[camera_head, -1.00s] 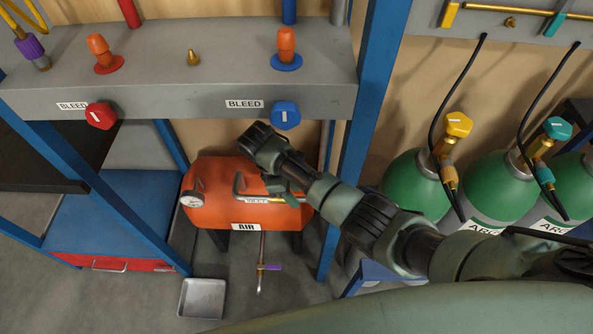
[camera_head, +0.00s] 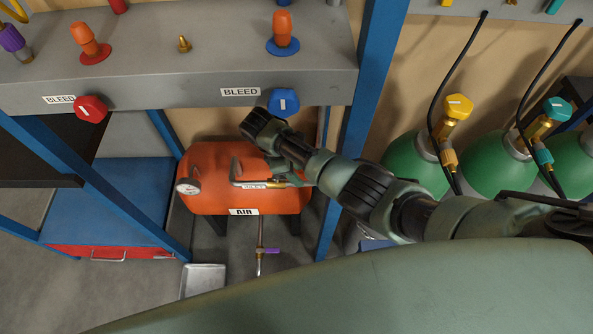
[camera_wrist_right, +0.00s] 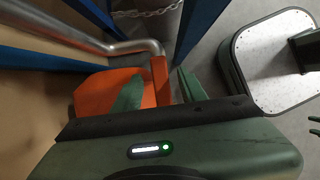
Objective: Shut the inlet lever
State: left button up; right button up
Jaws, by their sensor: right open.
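The orange air tank (camera_head: 215,200) stands below the grey bench. A bent metal inlet pipe (camera_head: 236,172) runs along its top, above a small INLET label (camera_head: 254,184). My right gripper (camera_head: 287,173) is over the tank's right part, at the pipe's right end, and hides the inlet fittings there. In the right wrist view its green fingers (camera_wrist_right: 158,92) are apart. An orange-brown upright piece (camera_wrist_right: 160,78) at the end of the silver pipe (camera_wrist_right: 100,42) shows between them. I cannot tell whether it is the lever or whether a finger touches it. My left gripper is not in view.
A blue post (camera_head: 365,100) stands right of the tank. Above are a red bleed knob (camera_head: 91,108) and a blue bleed knob (camera_head: 284,102). Below the tank is a purple-handled valve (camera_head: 268,251). Green argon cylinders (camera_head: 490,172) stand to the right. A metal tray (camera_head: 203,280) lies on the floor.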

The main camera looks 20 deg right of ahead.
grip_shut()
jog(key=shift+s, duration=0.1)
dwell(1.2)
